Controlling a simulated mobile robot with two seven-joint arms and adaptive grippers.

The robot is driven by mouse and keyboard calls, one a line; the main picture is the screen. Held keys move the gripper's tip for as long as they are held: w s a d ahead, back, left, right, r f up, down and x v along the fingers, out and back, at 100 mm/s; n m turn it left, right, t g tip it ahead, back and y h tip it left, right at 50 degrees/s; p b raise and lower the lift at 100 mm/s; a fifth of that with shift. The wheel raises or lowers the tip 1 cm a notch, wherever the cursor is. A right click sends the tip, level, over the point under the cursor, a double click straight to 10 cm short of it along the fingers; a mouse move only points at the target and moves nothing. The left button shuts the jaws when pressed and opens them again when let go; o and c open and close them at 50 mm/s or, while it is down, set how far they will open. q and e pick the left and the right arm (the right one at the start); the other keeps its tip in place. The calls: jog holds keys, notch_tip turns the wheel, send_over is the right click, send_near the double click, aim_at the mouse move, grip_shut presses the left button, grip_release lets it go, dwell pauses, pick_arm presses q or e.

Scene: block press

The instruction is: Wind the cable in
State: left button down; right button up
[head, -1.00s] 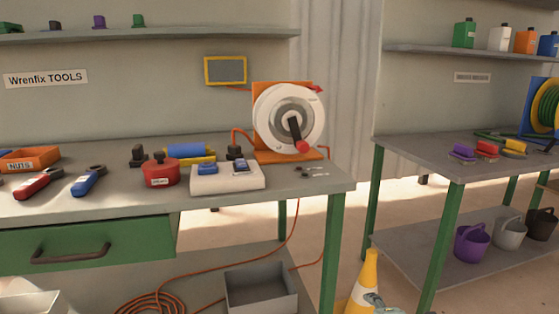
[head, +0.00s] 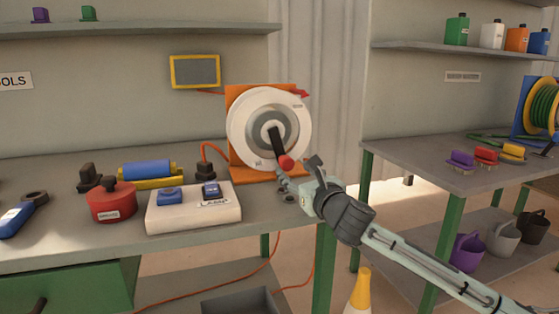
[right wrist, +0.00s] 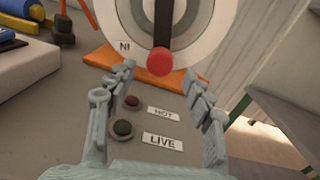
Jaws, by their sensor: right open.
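The cable reel (head: 245,130) is a white disc on an orange stand (head: 235,97) on the bench. Its black crank arm (head: 275,138) points down and slightly right, ending in a red knob (head: 286,163). The reel also shows in the right wrist view (right wrist: 207,30), with the red knob (right wrist: 160,62) ahead. My right gripper (head: 299,170) is open and empty, just right of and below the knob. In the right wrist view the knob appears between the fingertips of the gripper (right wrist: 160,80); contact cannot be told. An orange cable (head: 272,262) hangs below the bench. My left gripper is not in view.
Two round indicators, dark red (right wrist: 132,102) and dark green (right wrist: 122,128), sit on the bench by HOT and LIVE labels. A white box with blue switches (head: 193,212), a red pot (head: 111,203) and a blue roller (head: 147,170) stand left. A second bench (head: 425,165) stands right.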

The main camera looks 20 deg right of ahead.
aim_at(289, 165)
jog(key=w, duration=0.5)
jog(key=shift+w+a+r, duration=0.1)
jog(key=shift+w+a, duration=0.15)
jog(key=shift+w, duration=0.5)
jog(key=c, duration=1)
grip_shut()
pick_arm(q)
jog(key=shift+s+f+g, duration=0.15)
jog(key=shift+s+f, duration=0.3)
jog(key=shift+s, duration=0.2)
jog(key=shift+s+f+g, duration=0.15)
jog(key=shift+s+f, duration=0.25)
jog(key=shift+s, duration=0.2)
